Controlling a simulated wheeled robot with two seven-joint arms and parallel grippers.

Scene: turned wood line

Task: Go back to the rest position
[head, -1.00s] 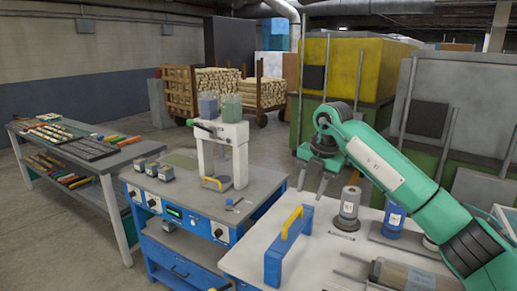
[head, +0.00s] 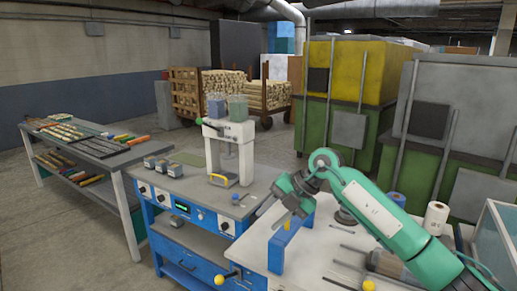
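My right arm comes in from the right. Its green and grey gripper (head: 268,215) is over the left side of the light worktable (head: 325,250), pointing down and left. Its two fingers are apart, and nothing shows between them. The gripper covers part of a blue stand (head: 287,240) on this table; I cannot tell whether they touch. My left gripper is not in view.
A blue bench (head: 195,228) with a white press (head: 235,150) stands just left of the gripper. A dark table (head: 100,160) of tools is further left. A white roll (head: 436,217) stands behind my forearm. Floor shows between the tables.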

